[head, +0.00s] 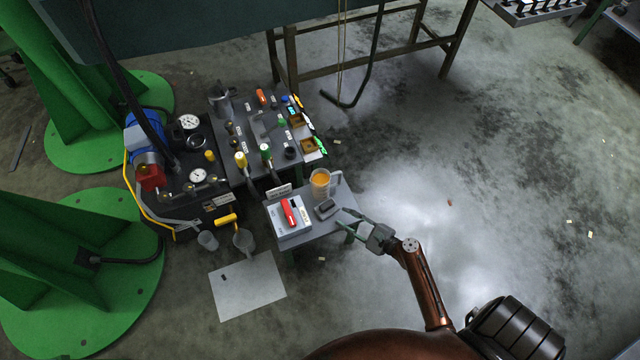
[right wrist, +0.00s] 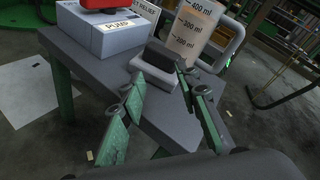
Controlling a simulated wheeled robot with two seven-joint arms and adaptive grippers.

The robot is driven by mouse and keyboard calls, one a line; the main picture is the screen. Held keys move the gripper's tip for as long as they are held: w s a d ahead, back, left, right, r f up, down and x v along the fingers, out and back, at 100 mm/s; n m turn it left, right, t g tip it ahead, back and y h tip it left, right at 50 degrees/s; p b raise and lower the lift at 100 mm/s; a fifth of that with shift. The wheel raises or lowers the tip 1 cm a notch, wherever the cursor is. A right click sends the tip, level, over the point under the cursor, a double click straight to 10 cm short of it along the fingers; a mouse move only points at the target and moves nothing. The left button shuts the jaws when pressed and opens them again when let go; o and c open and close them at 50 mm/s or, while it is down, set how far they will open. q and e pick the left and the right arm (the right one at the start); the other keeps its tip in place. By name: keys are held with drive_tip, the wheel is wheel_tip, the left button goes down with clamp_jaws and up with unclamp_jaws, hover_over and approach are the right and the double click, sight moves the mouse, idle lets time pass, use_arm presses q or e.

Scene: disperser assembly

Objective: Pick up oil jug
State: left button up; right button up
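The oil jug (head: 321,185) is a clear measuring jug with orange oil in it. It stands upright on the small grey table, its handle on the right. In the right wrist view the jug (right wrist: 197,30) shows its ml marks beyond the fingers, and its top is cut off. My right gripper (head: 351,224) is open and empty at the table's near right edge, short of the jug and apart from it. Its two spread fingers (right wrist: 160,82) also show in the right wrist view. My left gripper is not in view.
On the small table (head: 318,228), a grey box (head: 291,231) with a red top part stands left of the jug. A small dark block on a light base (head: 326,207) lies between jug and gripper. A control panel (head: 233,173) stands behind. The floor to the right is clear.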

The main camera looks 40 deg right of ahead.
sight(341, 177)
drive_tip(key=w+d+r+m+t+h, duration=0.1)
drive_tip(key=w+d+m, duration=0.1)
drive_tip(key=m, duration=0.1)
drive_tip(key=w+d+r+m+t+h, duration=0.1)
drive_tip(key=w+d+m+h, duration=0.1)
drive_tip(key=m, duration=0.1)
drive_tip(key=w+d+r+m+t+h+b, duration=0.1)
drive_tip(key=w+d+r+m, duration=0.1)
drive_tip(key=m, duration=0.1)
drive_tip(key=shift+d+m, duration=0.4)
drive_tip(key=shift+w+d+m+h, duration=0.25)
drive_tip(key=shift+w+m+h, duration=0.05)
drive_tip(key=shift+w, duration=0.65)
drive_tip(key=shift+w+b, duration=0.45)
drive_tip(key=shift+w, duration=0.3)
drive_tip(key=w, duration=0.2)
drive_tip(key=w+b, duration=0.1)
drive_tip(key=w, duration=0.1)
drive_tip(key=shift+w+d+f+b, duration=0.1)
drive_tip(key=shift+d+f+b, duration=0.1)
drive_tip(key=shift+b, duration=0.1)
drive_tip(key=shift+w+r, duration=0.1)
drive_tip(key=shift+w, duration=0.05)
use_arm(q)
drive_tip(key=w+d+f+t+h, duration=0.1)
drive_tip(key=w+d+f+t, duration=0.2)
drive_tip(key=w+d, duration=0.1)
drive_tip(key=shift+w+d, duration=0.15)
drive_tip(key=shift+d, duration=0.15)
